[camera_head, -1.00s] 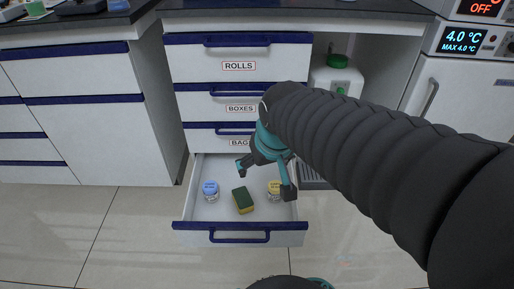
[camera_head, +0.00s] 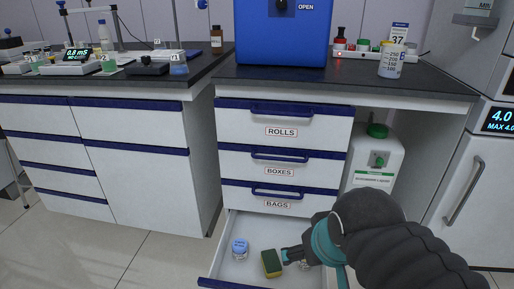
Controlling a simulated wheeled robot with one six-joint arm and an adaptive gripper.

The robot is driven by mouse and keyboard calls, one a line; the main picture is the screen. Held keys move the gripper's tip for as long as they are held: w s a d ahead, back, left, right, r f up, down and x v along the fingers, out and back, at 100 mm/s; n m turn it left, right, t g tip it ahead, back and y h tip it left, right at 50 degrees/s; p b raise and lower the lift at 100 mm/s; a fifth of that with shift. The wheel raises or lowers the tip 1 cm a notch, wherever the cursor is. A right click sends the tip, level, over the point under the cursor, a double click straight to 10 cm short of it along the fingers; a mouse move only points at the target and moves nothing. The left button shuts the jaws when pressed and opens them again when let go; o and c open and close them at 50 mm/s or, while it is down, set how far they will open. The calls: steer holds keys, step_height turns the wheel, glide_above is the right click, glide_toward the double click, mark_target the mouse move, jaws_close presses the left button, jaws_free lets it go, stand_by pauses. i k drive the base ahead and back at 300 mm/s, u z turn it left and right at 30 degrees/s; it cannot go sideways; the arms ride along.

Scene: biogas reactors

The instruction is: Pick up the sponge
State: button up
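The sponge (camera_head: 271,264), dark green on top with a yellow side, lies in the open bottom drawer (camera_head: 229,284). My gripper (camera_head: 316,268) is over the right part of the drawer, to the right of the sponge. My dark sleeved arm comes in from the lower right and hides the drawer's right side.
A blue-capped jar (camera_head: 240,249) stands left of the sponge. Another jar (camera_head: 304,265) is partly hidden by my gripper. Closed drawers rise above, under a dark worktop (camera_head: 340,88). A white canister (camera_head: 373,165) stands to the right. Floor at left is clear.

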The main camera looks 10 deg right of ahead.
mark_target(271, 262)
steer(key=u, duration=3.1)
steer(key=k, duration=1.5)
steer(key=z, duration=1.85)
steer(key=i, duration=0.5)
